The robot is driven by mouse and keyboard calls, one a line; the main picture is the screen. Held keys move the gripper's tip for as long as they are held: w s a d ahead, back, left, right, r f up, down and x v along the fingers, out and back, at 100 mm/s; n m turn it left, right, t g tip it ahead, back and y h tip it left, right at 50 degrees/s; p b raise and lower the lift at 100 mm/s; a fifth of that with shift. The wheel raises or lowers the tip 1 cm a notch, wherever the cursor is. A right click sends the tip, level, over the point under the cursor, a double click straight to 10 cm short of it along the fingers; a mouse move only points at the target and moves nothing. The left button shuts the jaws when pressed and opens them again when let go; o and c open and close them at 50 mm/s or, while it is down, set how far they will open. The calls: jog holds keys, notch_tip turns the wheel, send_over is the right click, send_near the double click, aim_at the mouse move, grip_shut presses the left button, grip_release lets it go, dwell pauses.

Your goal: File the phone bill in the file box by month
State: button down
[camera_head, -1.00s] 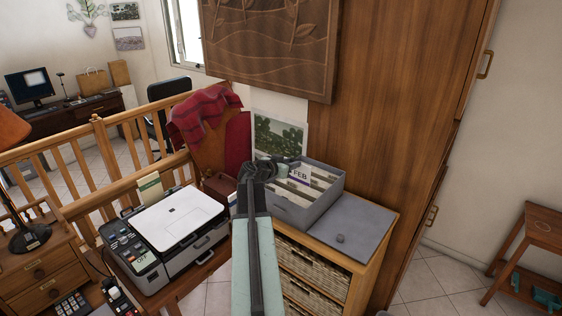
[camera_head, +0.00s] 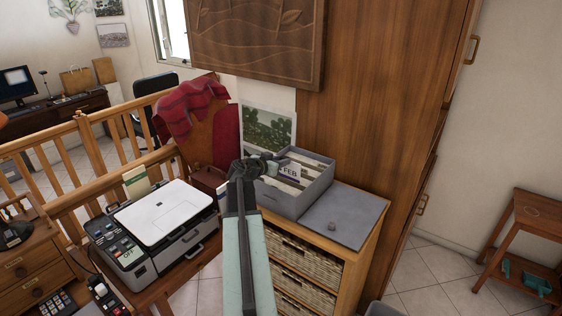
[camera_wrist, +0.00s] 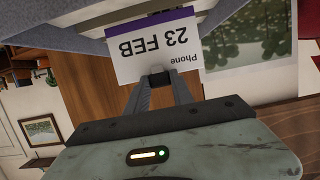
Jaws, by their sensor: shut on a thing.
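In the wrist view the bill (camera_wrist: 150,48) appears upside down and reads "Phone 23 FEB". My gripper (camera_head: 274,165) is shut on its edge, which also shows in the wrist view (camera_wrist: 160,76). The grey file box (camera_head: 283,203) stands open on the wooden cabinet, with pale file dividers inside. The bill overlaps the box opening in the head view; I cannot tell how far it is inside. My arm hides part of the box's left side.
The grey lid (camera_head: 344,215) lies on the cabinet to the right of the box. A picture of trees (camera_head: 268,125) leans behind the box. A printer (camera_head: 165,225) stands at the left. A tall wooden cupboard (camera_head: 375,90) rises behind.

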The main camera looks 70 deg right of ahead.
aim_at(285, 174)
dwell(0.4)
jog(key=shift+f+b, duration=3.8)
jog(key=shift+b, duration=0.1)
jog(key=c, duration=0.8)
grip_release()
jog(key=shift+w, duration=0.1)
jog(key=shift+r, duration=0.1)
notch_tip(285, 174, up, 11)
jog(key=p, duration=1.1)
